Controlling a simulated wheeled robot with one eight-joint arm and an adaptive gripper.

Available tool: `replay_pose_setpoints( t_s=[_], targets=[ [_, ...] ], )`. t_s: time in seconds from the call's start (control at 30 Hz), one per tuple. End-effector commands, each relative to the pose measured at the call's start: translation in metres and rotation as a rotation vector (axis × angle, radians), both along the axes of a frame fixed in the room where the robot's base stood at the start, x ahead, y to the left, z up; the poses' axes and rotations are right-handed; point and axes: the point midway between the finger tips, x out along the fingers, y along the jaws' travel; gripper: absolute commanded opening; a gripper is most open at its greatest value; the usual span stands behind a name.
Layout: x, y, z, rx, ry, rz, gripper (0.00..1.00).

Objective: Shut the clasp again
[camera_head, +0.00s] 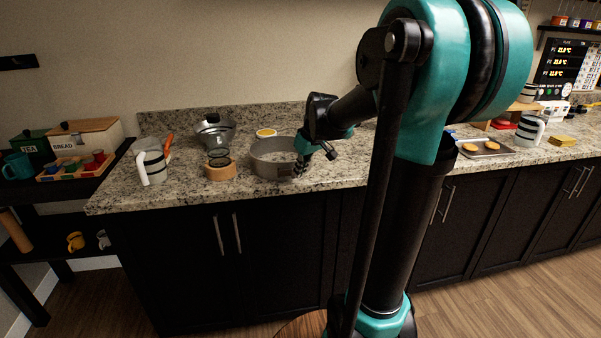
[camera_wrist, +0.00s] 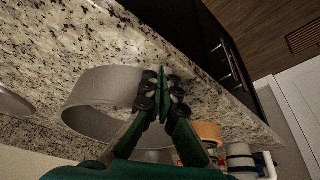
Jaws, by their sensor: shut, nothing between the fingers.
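A round grey metal pan ring (camera_head: 270,170), like a springform tin, stands on the granite counter near its front edge. It also shows in the wrist view (camera_wrist: 95,90), left of the fingers. My gripper (camera_head: 299,172) is at the right side of the ring, pointing down. In the wrist view my gripper (camera_wrist: 163,76) is shut, its fingertips together, with nothing seen between them. The fingers overlap the ring's wall; I cannot tell whether they touch it. The clasp is not made out; the fingers may hide it.
A wooden round piece (camera_head: 220,172) with a glass part stands left of the ring. A striped white jug (camera_head: 153,167) and a glass dripper (camera_head: 213,131) are further left. A yellow-rimmed bowl (camera_head: 266,133) is behind. A tray (camera_head: 485,149) lies right, beyond my arm.

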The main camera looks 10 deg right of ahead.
Motion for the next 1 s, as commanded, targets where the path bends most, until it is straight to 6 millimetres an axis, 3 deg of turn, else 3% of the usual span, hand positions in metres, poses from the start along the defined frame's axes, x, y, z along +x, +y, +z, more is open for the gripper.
replay_pose_setpoints(
  t_s=[0.1, 0.4, 1.0],
  targets=[
    [0.008, 0.000, 0.000, 0.000, 0.000, 0.000, 0.00],
    [0.007, 0.000, 0.000, 0.000, 0.000, 0.000, 0.00],
    [-0.007, 0.009, 0.000, 0.000, 0.000, 0.001, 0.00]
  ],
)
